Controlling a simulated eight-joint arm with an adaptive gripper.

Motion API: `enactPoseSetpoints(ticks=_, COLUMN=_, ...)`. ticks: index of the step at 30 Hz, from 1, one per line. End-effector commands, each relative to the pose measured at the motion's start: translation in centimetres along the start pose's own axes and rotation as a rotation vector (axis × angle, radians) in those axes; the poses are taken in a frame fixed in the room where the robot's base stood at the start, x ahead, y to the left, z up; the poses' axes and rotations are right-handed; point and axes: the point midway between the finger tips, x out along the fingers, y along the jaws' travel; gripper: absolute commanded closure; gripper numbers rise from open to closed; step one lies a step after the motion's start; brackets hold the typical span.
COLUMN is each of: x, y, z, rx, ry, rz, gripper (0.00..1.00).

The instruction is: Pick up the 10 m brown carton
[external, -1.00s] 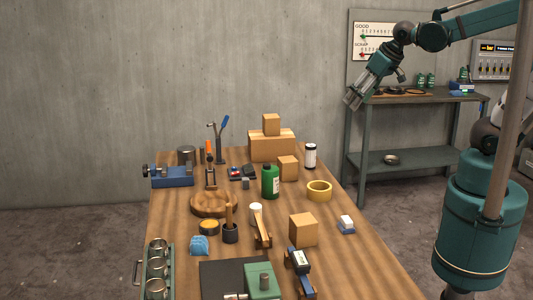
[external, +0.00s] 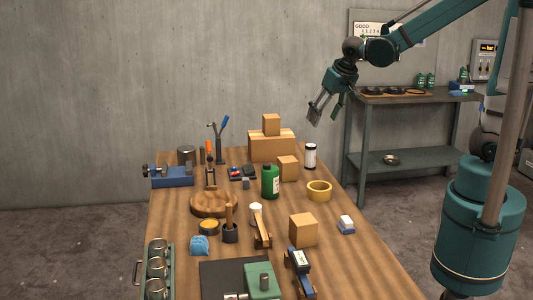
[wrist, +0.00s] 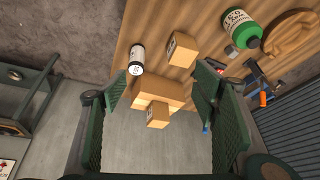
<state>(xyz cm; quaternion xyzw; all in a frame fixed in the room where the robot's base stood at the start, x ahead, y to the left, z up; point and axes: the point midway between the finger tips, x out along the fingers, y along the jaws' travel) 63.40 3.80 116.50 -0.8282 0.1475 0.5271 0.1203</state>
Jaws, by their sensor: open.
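Several brown cartons stand on the wooden table; I cannot read a "10 m" marking on any. A wide carton (external: 272,147) at the back carries a small carton (external: 271,124) on top. A medium carton (external: 288,168) stands just in front of it, and another carton (external: 303,230) stands nearer the front. The wrist view shows the wide carton (wrist: 170,88), the small carton (wrist: 158,116) and the medium carton (wrist: 181,49) between or beyond the fingers. My gripper (external: 314,113) is open and empty, in the air above and right of the back cartons.
A white canister with black ends (external: 310,155) stands right of the medium carton. A green bottle (external: 270,181) and yellow tape roll (external: 319,191) are in front. A blue vise (external: 172,176) sits at the left. A shelf bench (external: 410,155) stands behind right.

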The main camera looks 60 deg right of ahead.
Motion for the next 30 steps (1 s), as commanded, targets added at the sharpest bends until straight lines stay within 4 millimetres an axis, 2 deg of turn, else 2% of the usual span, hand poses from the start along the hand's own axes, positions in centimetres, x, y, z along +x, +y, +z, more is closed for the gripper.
enactPoseSetpoints(ticks=15, x=8.5, y=-4.3, z=-1.4, rx=0.119, ry=-0.024, rz=0.072, gripper=0.4)
enactPoseSetpoints(ticks=30, x=17.0, y=-7.8, z=-1.2, rx=0.233, ry=-0.03, rz=0.144, gripper=0.4)
